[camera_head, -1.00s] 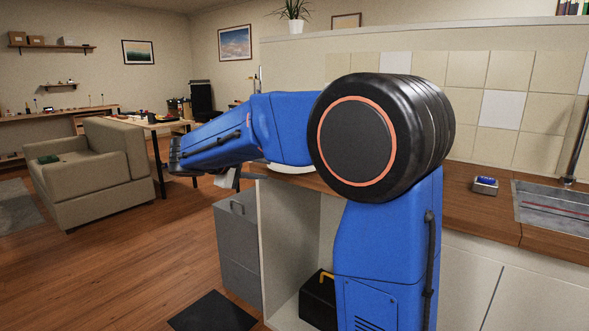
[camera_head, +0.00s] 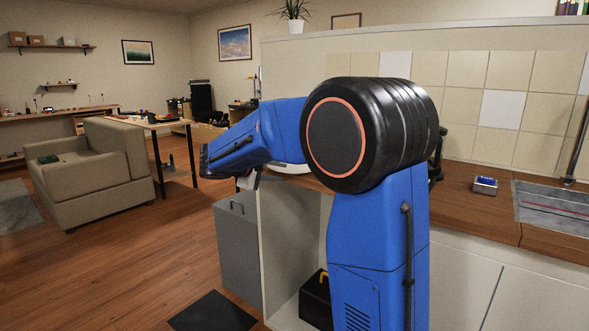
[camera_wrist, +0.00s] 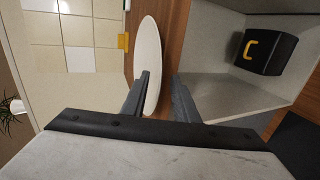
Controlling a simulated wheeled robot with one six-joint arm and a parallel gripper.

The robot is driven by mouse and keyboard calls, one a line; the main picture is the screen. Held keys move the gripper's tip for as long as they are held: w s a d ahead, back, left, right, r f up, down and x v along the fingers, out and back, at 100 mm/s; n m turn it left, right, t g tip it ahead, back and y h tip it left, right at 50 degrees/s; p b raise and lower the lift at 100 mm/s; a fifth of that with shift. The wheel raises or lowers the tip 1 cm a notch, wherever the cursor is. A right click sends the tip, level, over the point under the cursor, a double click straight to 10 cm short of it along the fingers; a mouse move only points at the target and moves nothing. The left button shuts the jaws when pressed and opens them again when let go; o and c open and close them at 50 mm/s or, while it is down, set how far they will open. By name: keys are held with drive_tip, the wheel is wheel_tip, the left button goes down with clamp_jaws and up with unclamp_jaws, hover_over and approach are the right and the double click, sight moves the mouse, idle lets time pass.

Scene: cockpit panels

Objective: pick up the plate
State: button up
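The white plate (camera_wrist: 148,55) lies on the wooden counter in the wrist view, near the counter's front edge. In the head view only a small strip of the plate (camera_head: 290,169) shows, the rest hidden behind my arm. My gripper (camera_wrist: 158,78) is open in the wrist view, its two dark fingers apart. The left finger overlaps the plate in the picture and the right finger is over the counter edge and cabinet side. I cannot tell whether a finger touches the plate. In the head view my gripper is mostly hidden by my arm.
The wooden counter (camera_head: 461,205) runs right to a sink (camera_head: 560,208), with a small blue-topped box (camera_head: 485,185) on it. Below is an open cabinet with a black case (camera_head: 315,300). A grey bin (camera_head: 237,245) stands left of it. A tiled wall (camera_head: 470,105) rises behind.

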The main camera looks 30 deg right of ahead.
drive_tip(key=shift+c, duration=0.3)
clamp_jaws()
drive_tip(key=shift+r, duration=0.15)
